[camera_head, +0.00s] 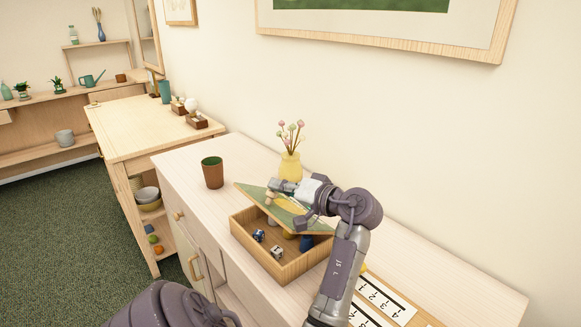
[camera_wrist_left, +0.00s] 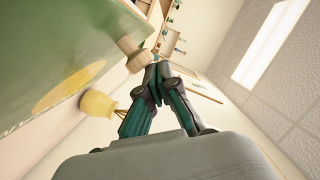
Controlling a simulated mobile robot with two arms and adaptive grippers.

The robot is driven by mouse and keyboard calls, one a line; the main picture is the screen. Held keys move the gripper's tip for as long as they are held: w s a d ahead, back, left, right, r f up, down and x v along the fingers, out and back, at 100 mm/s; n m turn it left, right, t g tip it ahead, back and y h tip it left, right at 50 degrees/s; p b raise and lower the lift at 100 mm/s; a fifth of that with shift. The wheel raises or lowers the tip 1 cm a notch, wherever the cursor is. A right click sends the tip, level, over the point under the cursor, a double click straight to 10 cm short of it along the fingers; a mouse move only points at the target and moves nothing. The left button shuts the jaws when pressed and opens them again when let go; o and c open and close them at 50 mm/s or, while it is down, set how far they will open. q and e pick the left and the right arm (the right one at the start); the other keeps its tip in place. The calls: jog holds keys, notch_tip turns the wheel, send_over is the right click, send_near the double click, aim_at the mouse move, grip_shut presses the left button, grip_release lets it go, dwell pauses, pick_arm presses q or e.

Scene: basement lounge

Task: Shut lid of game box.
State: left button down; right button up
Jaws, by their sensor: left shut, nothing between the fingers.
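The game box (camera_head: 283,266) is a wooden box on the pale cabinet, with dice (camera_head: 258,236) and other small pieces inside. Its green lid (camera_head: 254,190) is tilted, partly open above the box. The lid's green face with a yellow circle (camera_wrist_left: 72,84) fills the left of the left wrist view, with a wooden knob (camera_wrist_left: 130,46) on it. My left gripper (camera_head: 276,186) is shut and empty, over the lid near the knob; its closed fingertips (camera_wrist_left: 158,68) show beside the knob. I cannot tell whether they touch. My arm hides part of the lid and box. My right gripper is not in view.
A brown cup (camera_head: 212,172) stands left of the box. A yellow vase with flowers (camera_head: 290,167) stands behind it, close to my gripper. A number strip (camera_head: 385,303) lies on the cabinet at right. The wall rises behind the cabinet (camera_head: 178,158).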

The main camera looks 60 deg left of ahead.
aim_at(259, 201)
pick_arm(q)
jog(key=shift+s+d+f+b, duration=0.15)
jog(key=shift+s+f+b, duration=0.25)
jog(key=shift+s+f, duration=1.35)
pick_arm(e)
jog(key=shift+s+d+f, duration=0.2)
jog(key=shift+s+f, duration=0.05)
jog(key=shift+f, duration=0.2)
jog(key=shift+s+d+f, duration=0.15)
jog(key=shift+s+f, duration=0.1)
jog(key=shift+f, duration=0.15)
pick_arm(q)
jog(key=shift+d, duration=0.1)
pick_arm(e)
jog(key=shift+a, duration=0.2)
pick_arm(q)
jog(key=v, duration=0.7)
jog(key=shift+d, duration=0.2)
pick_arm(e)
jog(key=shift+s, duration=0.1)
